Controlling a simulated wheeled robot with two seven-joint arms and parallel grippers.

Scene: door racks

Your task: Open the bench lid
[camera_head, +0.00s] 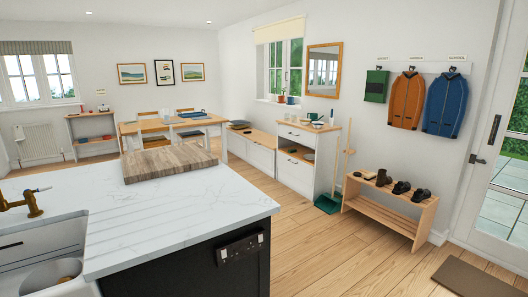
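A low white bench (258,154) with a wooden top stands against the wall below the window, between the dining table and a white cabinet. Its wooden lid (262,139) appears to lie flat and shut. A small dark item (239,124) rests on the far part of the top. Neither of my grippers is in view.
A marble-topped island (215,205) with a wooden board (169,163) fills the near left. The white cabinet (297,172), a green dustpan (328,203) and a shoe rack (385,215) line the wall. Wooden floor (330,250) lies clear between island and rack.

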